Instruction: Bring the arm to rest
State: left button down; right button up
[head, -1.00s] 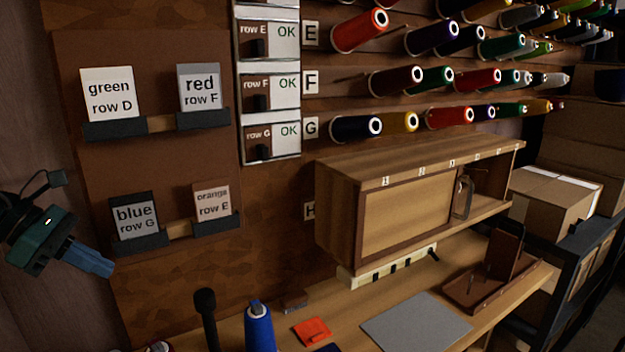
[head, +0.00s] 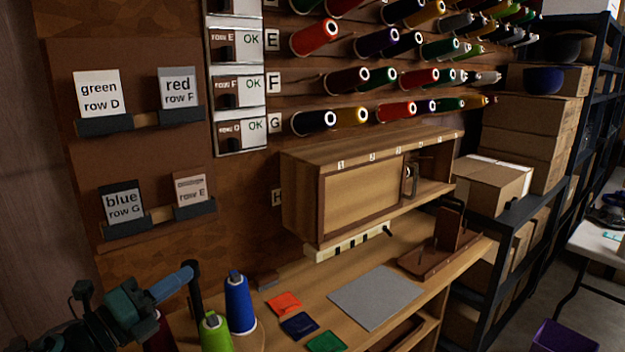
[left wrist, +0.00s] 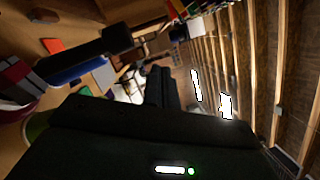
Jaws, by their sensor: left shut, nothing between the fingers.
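My right gripper is not in view.
The bench carries a grey mat (head: 376,297), coloured patches (head: 285,303) and a wooden stand (head: 440,248). A wooden cabinet (head: 360,198) hangs above it. Card holders (head: 140,122) and thread pegs are on the wall. Shelves with boxes (head: 494,184) stand at right.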

pick_arm(q)
jog(key=s+a+f+n+g+y, duration=0.1)
jog(key=s+f+n+g+y, duration=0.1)
jog(key=s+f+n+y, duration=0.55)
jog(key=s+a+f+n+g+y, duration=0.15)
jog(key=f+n+y, duration=0.35)
jog(key=f+n, duration=0.7)
jog(key=s+d+f+n+g+h, duration=0.1)
jog(key=s+d+f+n+g, duration=0.25)
jog(key=s, duration=0.55)
jog(key=s+d+f+n+g, duration=0.1)
jog(key=s+d+n+g, duration=0.1)
jog(key=s+n+g, duration=0.5)
jog(key=w+d+f+m+t+h+p, duration=0.1)
jog(key=w+d+f+t+h+p, duration=0.2)
jog(key=d+t, duration=0.3)
jog(key=shift+w+f+m+t, duration=0.3)
jog(key=shift+w+f+t, duration=0.35)
jog(key=shift+t, duration=0.75)
jog(key=shift+d, duration=0.1)
